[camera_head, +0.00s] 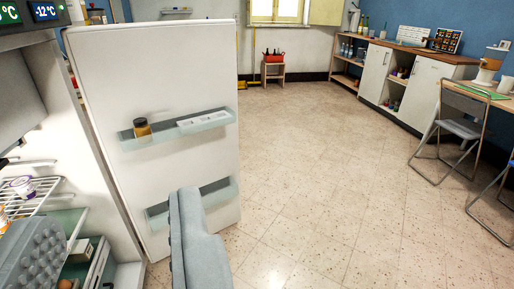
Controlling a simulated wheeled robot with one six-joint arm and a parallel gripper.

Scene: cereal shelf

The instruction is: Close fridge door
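The fridge (47,97) stands at the left edge, with its inside exposed and a temperature display (30,12) on top. Its white door (160,70) stands open to the right of the opening, inner face toward me, with two clear bins. The upper bin (205,120) holds a brown jar (142,130) and a white tray-like item. My gripper (120,212) is in the foreground, its two grey fingers wide apart with nothing visible held. The right finger overlaps the door's lower part in the picture; I cannot tell whether they touch.
A wire rack (35,190) with small containers is inside the fridge. The tiled floor (315,180) right of the door is clear. Folding chairs (447,125) and a counter (405,70) line the right side. A small wooden stand (272,72) is at the back wall.

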